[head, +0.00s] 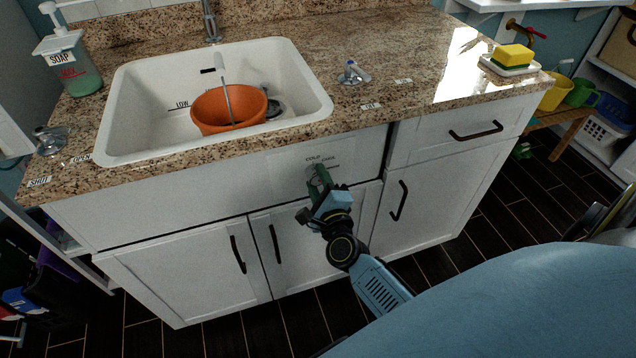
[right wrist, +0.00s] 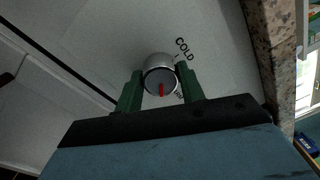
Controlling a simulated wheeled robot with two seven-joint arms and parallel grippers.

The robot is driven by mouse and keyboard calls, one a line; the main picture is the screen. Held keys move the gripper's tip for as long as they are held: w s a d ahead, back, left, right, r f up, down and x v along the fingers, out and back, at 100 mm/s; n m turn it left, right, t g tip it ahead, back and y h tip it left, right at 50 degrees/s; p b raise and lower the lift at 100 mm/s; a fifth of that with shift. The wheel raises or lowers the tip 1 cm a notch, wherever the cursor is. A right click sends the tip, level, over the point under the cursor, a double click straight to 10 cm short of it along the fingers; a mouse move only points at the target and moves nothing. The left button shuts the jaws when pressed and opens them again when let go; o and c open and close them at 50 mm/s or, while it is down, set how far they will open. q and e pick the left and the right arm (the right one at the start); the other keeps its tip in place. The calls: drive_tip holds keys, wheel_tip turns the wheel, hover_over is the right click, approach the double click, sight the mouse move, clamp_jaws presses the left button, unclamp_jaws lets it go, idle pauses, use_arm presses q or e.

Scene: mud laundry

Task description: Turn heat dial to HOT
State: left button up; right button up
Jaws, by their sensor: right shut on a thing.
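The heat dial (right wrist: 158,74) is a round silver knob with a red pointer mark (right wrist: 161,90) on the white cabinet front below the sink. In the right wrist view the red mark is on the side of the dial nearest my gripper. A black COLD label (right wrist: 184,48) stands beside the dial, and another label is partly hidden behind a finger. My right gripper (right wrist: 160,88) has its green fingers shut on the dial, one on each side. In the head view the right gripper (head: 318,178) reaches the panel, and its fingers mostly hide the dial. My left gripper is not in view.
Above the panel is a granite counter (head: 400,60) with a white sink (head: 150,85) holding an orange pot (head: 212,112). A clear tap knob (head: 351,73) sits on the counter. Cabinet handles (head: 400,200) stick out near my right arm. The floor in front is clear.

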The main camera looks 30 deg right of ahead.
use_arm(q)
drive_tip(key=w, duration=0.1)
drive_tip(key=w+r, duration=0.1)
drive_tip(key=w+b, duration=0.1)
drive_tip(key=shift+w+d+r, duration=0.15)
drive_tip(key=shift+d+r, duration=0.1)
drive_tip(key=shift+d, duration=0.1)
use_arm(e)
drive_tip(key=m, duration=0.4)
drive_tip(key=shift+m, duration=0.4)
drive_tip(key=o, duration=1)
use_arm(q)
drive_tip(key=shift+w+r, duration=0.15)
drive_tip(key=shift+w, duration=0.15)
use_arm(e)
drive_tip(key=v, duration=1.3)
drive_tip(key=shift+s+r, duration=0.15)
drive_tip(key=shift+s, duration=0.1)
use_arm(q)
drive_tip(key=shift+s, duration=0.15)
